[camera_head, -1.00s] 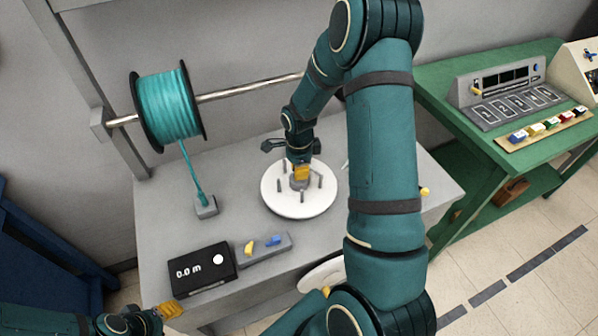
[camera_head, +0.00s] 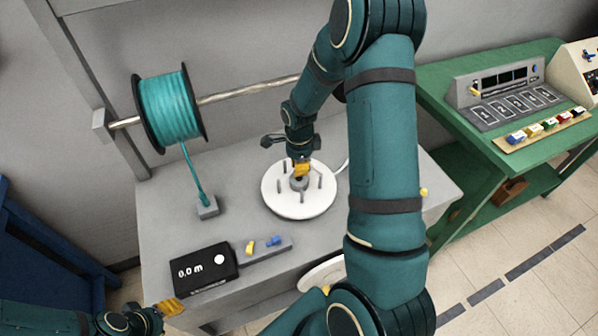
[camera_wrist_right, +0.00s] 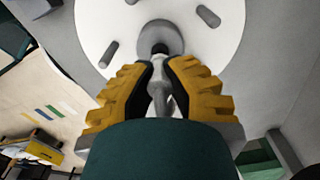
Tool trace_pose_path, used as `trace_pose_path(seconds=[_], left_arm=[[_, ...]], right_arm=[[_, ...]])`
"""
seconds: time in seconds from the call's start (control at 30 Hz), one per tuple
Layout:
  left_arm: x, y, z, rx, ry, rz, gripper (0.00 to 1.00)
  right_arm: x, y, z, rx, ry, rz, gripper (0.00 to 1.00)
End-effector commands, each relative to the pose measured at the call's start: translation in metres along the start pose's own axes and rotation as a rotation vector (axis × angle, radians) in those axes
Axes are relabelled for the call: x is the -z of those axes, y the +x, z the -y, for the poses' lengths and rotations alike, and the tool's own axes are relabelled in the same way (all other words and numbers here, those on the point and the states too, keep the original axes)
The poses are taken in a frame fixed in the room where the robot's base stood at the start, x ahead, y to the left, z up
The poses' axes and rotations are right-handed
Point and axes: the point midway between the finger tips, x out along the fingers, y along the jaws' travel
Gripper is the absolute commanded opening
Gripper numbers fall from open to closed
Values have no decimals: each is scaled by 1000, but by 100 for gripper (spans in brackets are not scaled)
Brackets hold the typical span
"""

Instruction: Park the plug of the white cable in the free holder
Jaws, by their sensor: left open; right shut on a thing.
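My right gripper (camera_head: 301,170) is low over the round white disc (camera_head: 287,207) on the bench. In the right wrist view it (camera_wrist_right: 160,90) is shut on a pale plug (camera_wrist_right: 160,92) with a dark end toward the disc's grey hub (camera_wrist_right: 158,32). I cannot tell whether the plug touches the hub. A short piece of white cable (camera_head: 344,165) shows right of the disc; my arm hides the rest. A grey strip (camera_head: 262,254) at the bench front carries a yellow piece (camera_head: 250,247) and a blue piece (camera_head: 274,241). I cannot make out a free holder. My left gripper (camera_head: 171,307) is open at lower left.
Several pegs stand on the disc around its hub. A teal cable spool (camera_head: 170,108) hangs on a rod at the left, its cable running to a grey block (camera_head: 207,207). A black display box (camera_head: 203,269) reads 0.0 m. A green table (camera_head: 460,130) stands right.

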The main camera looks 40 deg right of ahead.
Motion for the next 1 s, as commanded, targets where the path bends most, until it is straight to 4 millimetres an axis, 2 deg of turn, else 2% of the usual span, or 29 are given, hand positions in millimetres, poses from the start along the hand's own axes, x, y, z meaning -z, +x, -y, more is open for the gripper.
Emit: trace_pose_path(seconds=[0.57, 1.0], left_arm=[[0, -4, -1, 0, 0, 0, 50], [3, -21, -8, 0, 0, 0, 50]], right_arm=[[0, -6, 0, 0, 1, 0, 0], [0, -36, 0, 2, 1, 1, 0]])
